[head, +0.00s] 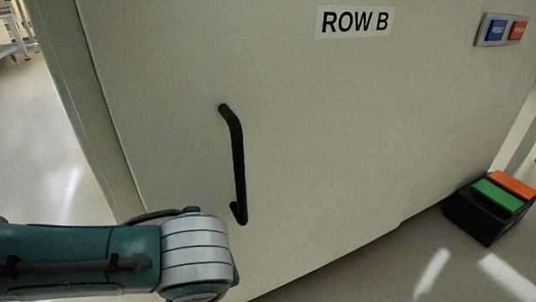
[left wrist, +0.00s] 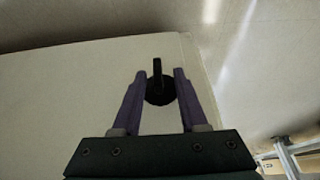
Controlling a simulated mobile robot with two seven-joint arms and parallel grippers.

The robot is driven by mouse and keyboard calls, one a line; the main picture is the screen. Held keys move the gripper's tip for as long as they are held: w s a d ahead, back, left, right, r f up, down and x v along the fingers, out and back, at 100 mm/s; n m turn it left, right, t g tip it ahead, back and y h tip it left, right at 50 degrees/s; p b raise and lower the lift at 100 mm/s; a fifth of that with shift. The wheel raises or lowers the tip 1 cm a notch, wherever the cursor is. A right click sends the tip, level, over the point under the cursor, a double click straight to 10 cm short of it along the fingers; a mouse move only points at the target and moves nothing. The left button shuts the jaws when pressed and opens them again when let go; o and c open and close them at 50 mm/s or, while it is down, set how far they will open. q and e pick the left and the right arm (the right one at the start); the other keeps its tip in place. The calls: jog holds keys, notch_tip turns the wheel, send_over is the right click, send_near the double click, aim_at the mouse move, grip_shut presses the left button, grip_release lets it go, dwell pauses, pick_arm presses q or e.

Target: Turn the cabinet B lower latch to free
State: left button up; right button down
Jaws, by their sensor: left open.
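A black latch (left wrist: 159,90) with a round base and a narrow lever sits on the pale cabinet panel (left wrist: 70,95) in the left wrist view. Its lever points up in that picture, toward the panel edge. My left gripper (left wrist: 160,74) is open, with one purple finger on each side of the latch. I cannot tell whether the fingers touch it. In the head view the cabinet front (head: 330,130) carries a "ROW B" label (head: 355,22). The latch and left gripper do not show there; only my left arm shows at the lower left. My right gripper is not in view.
A long black door handle (head: 238,160) stands out from the cabinet front, close above my arm. A blue and orange button panel (head: 502,30) is at the upper right. A black box (head: 485,222) with green and orange tops sits at the lower right.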

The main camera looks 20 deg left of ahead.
pick_arm(q)
jog(key=shift+d, duration=0.1)
grip_shut()
dwell(0.5)
